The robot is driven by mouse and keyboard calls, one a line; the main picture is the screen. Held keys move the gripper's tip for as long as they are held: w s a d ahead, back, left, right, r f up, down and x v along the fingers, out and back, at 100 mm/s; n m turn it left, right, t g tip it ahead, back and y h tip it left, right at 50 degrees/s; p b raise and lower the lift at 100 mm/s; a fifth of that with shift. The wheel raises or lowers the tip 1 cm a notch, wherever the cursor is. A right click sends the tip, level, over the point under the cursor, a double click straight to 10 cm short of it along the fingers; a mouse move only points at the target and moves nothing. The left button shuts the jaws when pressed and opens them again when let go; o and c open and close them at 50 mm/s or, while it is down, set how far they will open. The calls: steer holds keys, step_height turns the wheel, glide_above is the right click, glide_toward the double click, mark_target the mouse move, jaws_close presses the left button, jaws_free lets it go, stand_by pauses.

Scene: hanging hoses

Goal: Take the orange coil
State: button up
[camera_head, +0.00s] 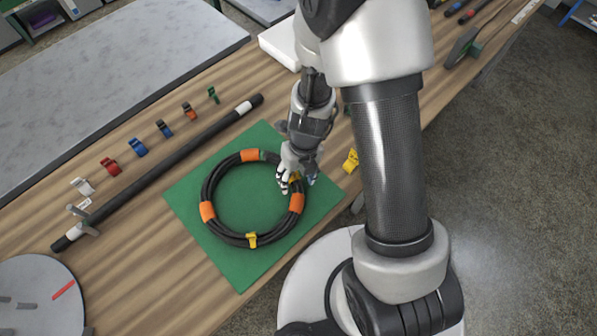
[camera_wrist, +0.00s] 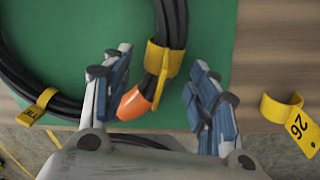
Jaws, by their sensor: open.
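The coil (camera_head: 211,183) is a black hose ring with several orange bands and yellow tags. It lies flat on a green mat (camera_head: 243,275). My gripper (camera_head: 298,183) is at the coil's right side in the head view and hides part of it. In the wrist view my gripper (camera_wrist: 160,95) is open, with one finger on each side of the coil's hose bundle (camera_wrist: 172,22). A yellow tag and an orange band (camera_wrist: 134,103) show between the fingers. I cannot tell whether the fingers touch the hose.
A long black rod (camera_head: 160,170) lies left of the mat, with several coloured clips beyond it. A yellow tag numbered 26 (camera_wrist: 283,118) lies on the table right of the mat. A grey disc (camera_head: 35,300) is at lower left.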

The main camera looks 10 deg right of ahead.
steer(key=shift+a+f+b, duration=0.1)
steer(key=shift+f+b, duration=0.35)
steer(key=shift+f, duration=0.5)
steer(key=shift+c, duration=0.4)
jaws_close()
steer(key=shift+o, duration=0.4)
jaws_free()
steer(key=shift+r, duration=0.1)
